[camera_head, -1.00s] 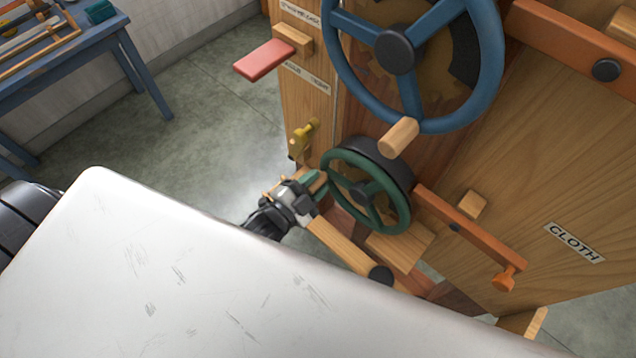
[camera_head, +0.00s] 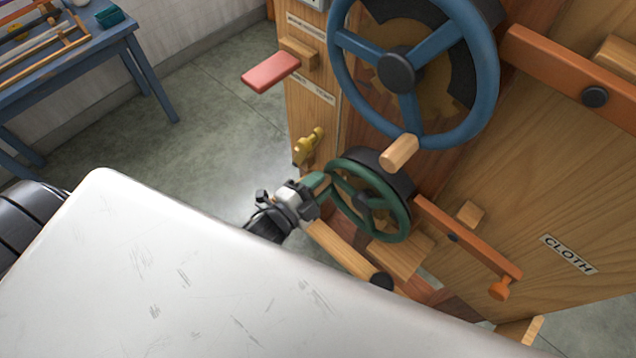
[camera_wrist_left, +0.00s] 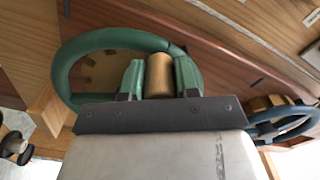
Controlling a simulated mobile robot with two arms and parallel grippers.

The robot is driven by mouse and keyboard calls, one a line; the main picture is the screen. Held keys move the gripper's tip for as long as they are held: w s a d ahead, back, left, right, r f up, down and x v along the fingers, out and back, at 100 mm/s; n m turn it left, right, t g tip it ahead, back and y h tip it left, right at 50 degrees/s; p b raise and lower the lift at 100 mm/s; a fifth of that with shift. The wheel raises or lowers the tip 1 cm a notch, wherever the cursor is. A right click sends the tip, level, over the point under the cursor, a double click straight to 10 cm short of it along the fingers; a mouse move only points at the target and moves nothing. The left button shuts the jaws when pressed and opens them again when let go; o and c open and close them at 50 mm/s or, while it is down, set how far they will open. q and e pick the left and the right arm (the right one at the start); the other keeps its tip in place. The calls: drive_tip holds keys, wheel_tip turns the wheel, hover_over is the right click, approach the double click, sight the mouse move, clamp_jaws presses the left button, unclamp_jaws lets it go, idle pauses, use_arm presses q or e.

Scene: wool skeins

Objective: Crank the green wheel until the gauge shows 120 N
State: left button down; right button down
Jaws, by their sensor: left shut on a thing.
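The green wheel (camera_head: 398,222) is mounted low on the wooden machine, below a larger blue wheel. My left gripper (camera_head: 314,190) is at the green wheel's left side. In the left wrist view, the green wheel (camera_wrist_left: 66,72) lies behind the green fingers of my left gripper (camera_wrist_left: 160,80). These fingers are shut on the wheel's wooden handle (camera_wrist_left: 159,76), one on each side. No gauge dial or reading can be made out in either view. My right gripper is not in view.
The blue wheel (camera_head: 338,62) with its wooden knob (camera_head: 399,152) hangs just above. A brass fitting (camera_head: 308,147), a red paddle (camera_head: 270,72) and an orange lever (camera_head: 466,238) are nearby. A blue table (camera_head: 130,28) stands at the far left, with open floor between.

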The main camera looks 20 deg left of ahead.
use_arm(q)
drive_tip(key=c, duration=0.8)
unclamp_jaws()
drive_tip(key=shift+b+v, duration=1.15)
drive_tip(key=shift+v, duration=4.25)
